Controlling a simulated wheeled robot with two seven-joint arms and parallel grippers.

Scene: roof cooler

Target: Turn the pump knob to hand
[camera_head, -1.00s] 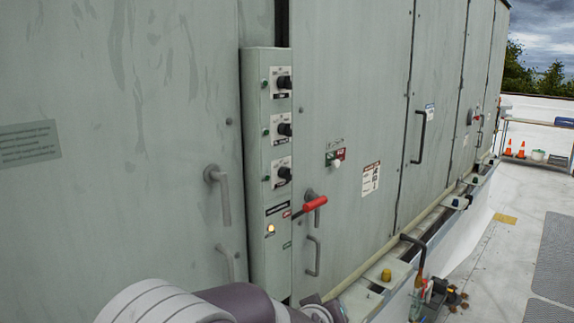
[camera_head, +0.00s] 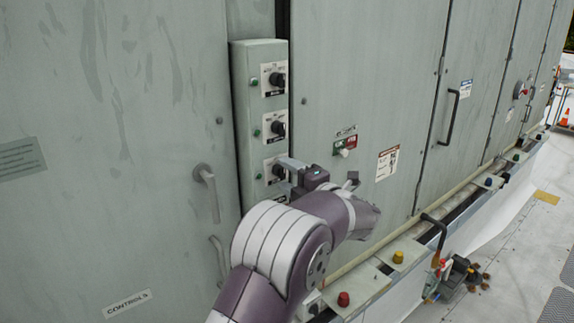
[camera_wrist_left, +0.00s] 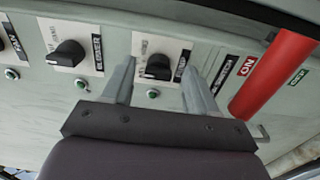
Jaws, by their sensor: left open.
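A pale green control box (camera_head: 258,48) carries three black rotary knobs on white plates: top (camera_head: 277,79), middle (camera_head: 278,128) and bottom, partly hidden by my gripper. My left gripper (camera_head: 286,166) is at the bottom knob. In the left wrist view its two fingers (camera_wrist_left: 158,88) are spread apart, one on each side of the bottom knob (camera_wrist_left: 158,66), with a gap to it on both sides. The middle knob (camera_wrist_left: 69,54) is left of the fingers there.
A red lever handle (camera_wrist_left: 275,72) is close to the right finger in the left wrist view. A grey door handle (camera_head: 208,190) stands left of the box. A white knob (camera_head: 344,152) is on the panel to its right. A ledge with caps (camera_head: 398,257) runs below.

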